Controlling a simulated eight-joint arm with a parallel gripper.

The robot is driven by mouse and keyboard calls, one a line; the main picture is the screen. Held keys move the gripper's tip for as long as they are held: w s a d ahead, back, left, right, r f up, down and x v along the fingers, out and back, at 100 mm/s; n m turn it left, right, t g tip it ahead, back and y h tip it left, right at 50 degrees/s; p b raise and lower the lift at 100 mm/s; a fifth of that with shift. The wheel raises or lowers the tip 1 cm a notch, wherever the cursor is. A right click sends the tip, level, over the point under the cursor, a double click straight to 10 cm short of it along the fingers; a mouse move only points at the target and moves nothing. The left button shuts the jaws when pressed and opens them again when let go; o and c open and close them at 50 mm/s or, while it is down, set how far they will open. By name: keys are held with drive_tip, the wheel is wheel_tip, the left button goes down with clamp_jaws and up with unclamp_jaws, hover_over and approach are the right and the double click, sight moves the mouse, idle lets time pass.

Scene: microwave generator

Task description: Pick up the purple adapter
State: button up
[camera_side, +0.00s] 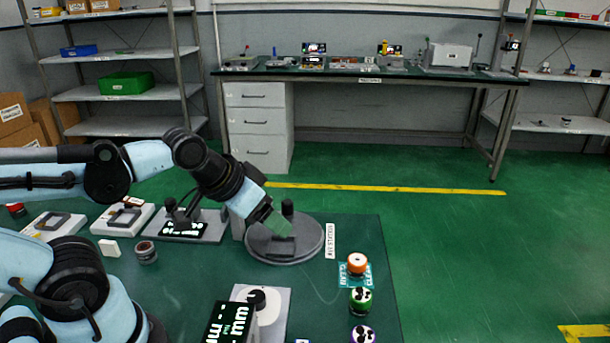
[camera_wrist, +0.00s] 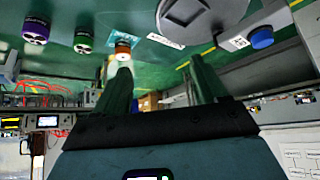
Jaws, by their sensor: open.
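The purple adapter (camera_side: 363,335) stands at the front right of the green table, partly cut off by the bottom edge of the side view. It also shows at the upper left of the wrist view (camera_wrist: 37,31). My gripper (camera_side: 280,228) is over the round grey platform, to the left of and behind the adapter row, well apart from the purple adapter. In the wrist view, the two green fingers of my gripper (camera_wrist: 163,70) are spread apart with nothing held between them.
The green adapter (camera_side: 360,299) and orange adapter (camera_side: 357,264) stand in line behind the purple one. The grey platform (camera_side: 268,256) has a dark knob. A display box (camera_side: 232,322) and a white dial unit (camera_side: 272,305) stand at the front. Bare table lies between.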

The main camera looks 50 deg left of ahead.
drive_tip(key=n+g, duration=0.7)
drive_tip(key=n, duration=0.5)
hover_over(364, 337)
wheel_tip(364, 337, down, 2)
drive_tip(key=f, duration=0.6)
drive_tip(key=shift+w, duration=0.4)
drive_tip(key=shift+s+f, duration=0.25)
drive_tip(key=shift+f, duration=1.1)
drive_tip(key=shift+s+f, duration=0.2)
drive_tip(key=shift+f, duration=1.15)
drive_tip(key=shift+c, duration=0.5)
drive_tip(key=c, duration=1.1)
